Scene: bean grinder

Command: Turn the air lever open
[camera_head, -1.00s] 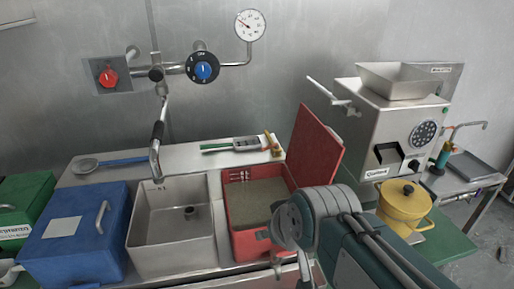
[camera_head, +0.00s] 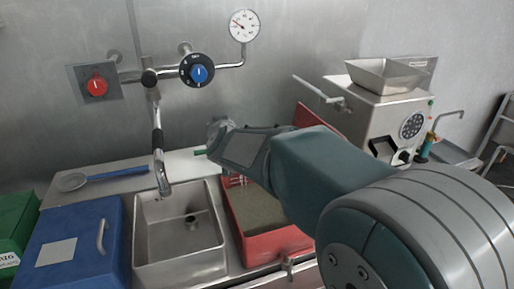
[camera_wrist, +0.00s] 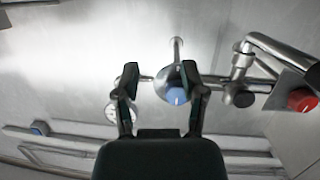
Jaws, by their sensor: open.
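No part is legibly marked as the air lever. A blue knob (camera_head: 199,73) on a round black dial sits on the wall pipe, and a red knob (camera_head: 97,85) on a metal plate is to its left. In the wrist view the blue knob (camera_wrist: 176,97) lies ahead, near the right finger of my gripper (camera_wrist: 160,82). The fingers are spread and hold nothing. The gap between fingers and knob cannot be judged. The red knob (camera_wrist: 302,100) is at the right edge there. In the head view my forearm hides most of the gripper, below and right of the dial.
A pressure gauge (camera_head: 244,26) is on the pipe at right. Below are a faucet (camera_head: 160,165), a sink (camera_head: 181,250), a blue box (camera_head: 80,252) and a red bin (camera_head: 285,245). The steel grinder (camera_head: 385,115) with a handle stands at right.

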